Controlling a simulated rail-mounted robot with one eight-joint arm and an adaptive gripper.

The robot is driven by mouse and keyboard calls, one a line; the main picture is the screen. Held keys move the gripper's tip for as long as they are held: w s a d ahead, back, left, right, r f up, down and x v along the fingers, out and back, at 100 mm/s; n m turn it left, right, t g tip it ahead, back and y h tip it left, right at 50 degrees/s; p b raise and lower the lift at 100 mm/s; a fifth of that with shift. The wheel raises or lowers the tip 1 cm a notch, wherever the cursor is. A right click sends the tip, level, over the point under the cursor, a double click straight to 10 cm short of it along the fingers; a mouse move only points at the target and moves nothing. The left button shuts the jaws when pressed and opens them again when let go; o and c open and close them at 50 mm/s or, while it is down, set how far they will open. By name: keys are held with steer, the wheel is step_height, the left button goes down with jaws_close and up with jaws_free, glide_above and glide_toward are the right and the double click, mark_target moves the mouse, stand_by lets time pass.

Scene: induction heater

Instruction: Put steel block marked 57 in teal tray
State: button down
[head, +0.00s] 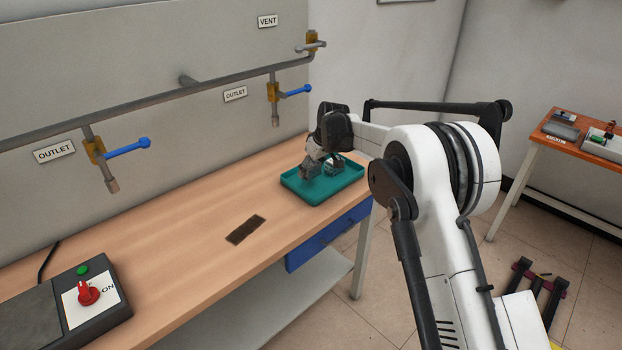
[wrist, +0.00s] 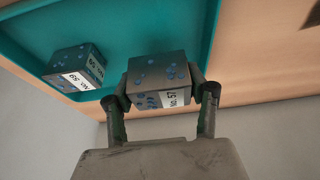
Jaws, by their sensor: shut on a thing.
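The steel block marked 57 (wrist: 158,82) is a dark grey cube with blue spots and a white label reading No. 57. My gripper (wrist: 166,95) is shut on it, one finger on each side. The teal tray (wrist: 207,30) lies beyond the block in the wrist view, and the block overlaps its rim there. In the head view my gripper (head: 312,168) is over the left part of the teal tray (head: 318,198). I cannot tell whether block 57 touches the tray floor.
Another spotted block, labelled No. 59 (wrist: 75,66), sits in the tray beside the held one. A dark rectangular plate (head: 245,229) lies on the wooden bench (head: 190,225). A control box with a red knob (head: 88,292) stands at the near left. Pipes with blue-handled valves (head: 128,147) run along the wall.

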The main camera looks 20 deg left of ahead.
mark_target(311, 178)
steer(key=shift+f, duration=2)
steer(key=shift+f, duration=0.15)
steer(key=c, duration=0.8)
jaws_free()
steer(key=shift+o, duration=0.2)
steer(key=v, duration=1.2)
steer(key=shift+d+r, duration=0.15)
steer(key=shift+r, duration=0.1)
